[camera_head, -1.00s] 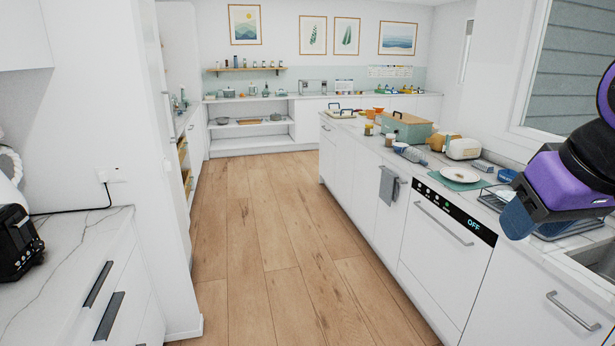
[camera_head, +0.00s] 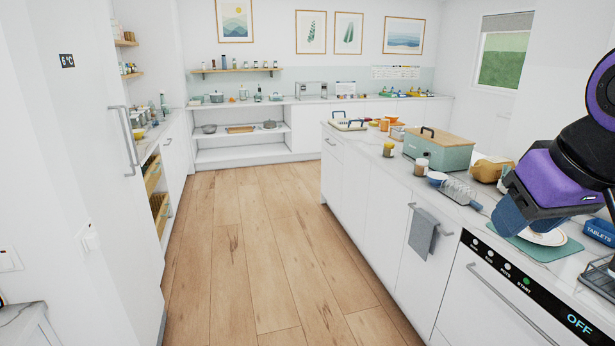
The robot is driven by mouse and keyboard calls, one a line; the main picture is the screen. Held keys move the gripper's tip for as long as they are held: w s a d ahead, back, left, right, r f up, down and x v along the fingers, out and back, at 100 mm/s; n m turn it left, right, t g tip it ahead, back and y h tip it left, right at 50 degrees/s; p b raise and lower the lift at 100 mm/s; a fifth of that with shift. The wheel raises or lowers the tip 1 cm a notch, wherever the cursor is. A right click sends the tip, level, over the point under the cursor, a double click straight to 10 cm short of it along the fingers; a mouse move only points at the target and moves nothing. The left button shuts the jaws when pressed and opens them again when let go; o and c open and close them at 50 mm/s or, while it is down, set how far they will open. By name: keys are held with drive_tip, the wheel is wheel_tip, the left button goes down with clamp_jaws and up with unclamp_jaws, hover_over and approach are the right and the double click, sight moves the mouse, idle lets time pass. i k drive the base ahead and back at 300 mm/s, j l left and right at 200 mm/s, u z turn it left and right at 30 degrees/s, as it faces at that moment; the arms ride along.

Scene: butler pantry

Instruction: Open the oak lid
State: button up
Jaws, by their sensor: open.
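A green box (camera_head: 447,156) with an oak lid (camera_head: 440,135) stands on the right-hand counter. The lid lies flat on top of the box and has a dark arched handle near its left end. My gripper (camera_head: 510,215) is at the right of the picture, purple and dark with blue fingers, nearer to me than the box. It is apart from the lid and I see nothing held in it. It hides part of a white plate (camera_head: 545,237) on a green mat.
Jars (camera_head: 420,166), a glass grater-like item (camera_head: 459,191) and a bread loaf (camera_head: 486,171) crowd the counter near the box. The wooden floor (camera_head: 255,250) is clear.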

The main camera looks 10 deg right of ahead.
sight(437, 136)
drive_tip(key=i, duration=1.8)
drive_tip(key=i+z, duration=0.15)
drive_tip(key=i, duration=0.4)
drive_tip(key=i+j+z, duration=0.15)
drive_tip(key=i, duration=0.35)
drive_tip(key=i+j+z, duration=0.15)
drive_tip(key=i, duration=0.35)
